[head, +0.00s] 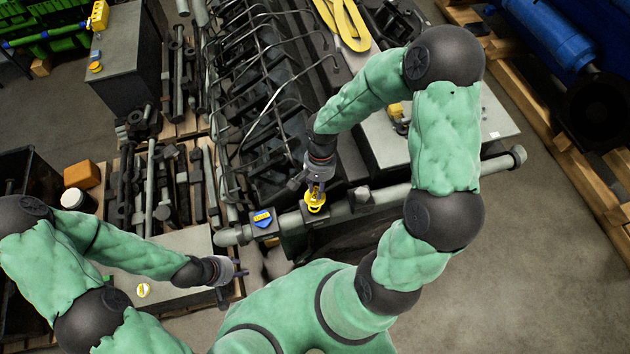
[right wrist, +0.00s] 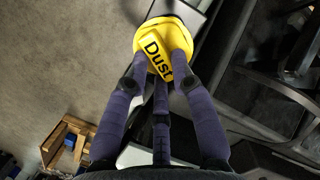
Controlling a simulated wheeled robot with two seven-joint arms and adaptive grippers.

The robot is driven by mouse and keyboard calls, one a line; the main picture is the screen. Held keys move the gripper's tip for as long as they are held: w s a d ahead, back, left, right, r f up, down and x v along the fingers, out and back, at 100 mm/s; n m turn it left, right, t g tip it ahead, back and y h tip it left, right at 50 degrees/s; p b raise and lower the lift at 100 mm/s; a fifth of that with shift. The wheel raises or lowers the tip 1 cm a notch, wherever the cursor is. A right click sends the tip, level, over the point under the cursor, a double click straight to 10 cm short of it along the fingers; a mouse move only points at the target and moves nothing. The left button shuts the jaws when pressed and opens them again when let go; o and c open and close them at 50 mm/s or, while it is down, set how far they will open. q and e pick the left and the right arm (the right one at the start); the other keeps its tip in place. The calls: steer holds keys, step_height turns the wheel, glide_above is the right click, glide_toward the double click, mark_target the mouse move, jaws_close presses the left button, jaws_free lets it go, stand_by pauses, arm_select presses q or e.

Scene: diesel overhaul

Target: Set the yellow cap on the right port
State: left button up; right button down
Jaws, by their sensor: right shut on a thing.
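My right gripper (head: 316,190) is shut on the yellow cap (head: 315,204), close above a dark block on the long grey pipe (head: 390,196). In the right wrist view the cap (right wrist: 160,35) sits between the fingertips, with "Dust" lettering facing the camera. The spot right under the cap is hidden, so I cannot tell whether it touches the port. A blue cap (head: 263,218) with a yellow label sits on the block to the left. Another dark block (head: 361,196) stands on the pipe to the right. My left gripper (head: 232,284) is open and empty, low at the left.
A round white-and-yellow piece (head: 143,290) lies on the grey top at the lower left. A grey cabinet (head: 482,125) stands behind my right arm. The dark engine (head: 260,110) with bent tubes fills the middle. Bare floor is at the lower right.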

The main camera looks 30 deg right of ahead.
steer(key=f+b, duration=0.2)
steer(key=f, duration=0.1)
steer(key=f+b, duration=0.1)
steer(key=f, duration=0.1)
steer(key=shift+w+f, duration=0.15)
steer(key=shift+w, duration=0.1)
steer(key=shift+f+b, duration=0.35)
steer(key=shift+b, duration=0.2)
steer(key=shift+w+f, duration=0.1)
steer(key=shift+f, duration=0.05)
steer(key=shift+b, duration=0.55)
steer(key=shift+f+b, duration=0.4)
steer(key=shift+b, duration=0.1)
stand_by(0.7)
steer(key=c, duration=1)
jaws_free()
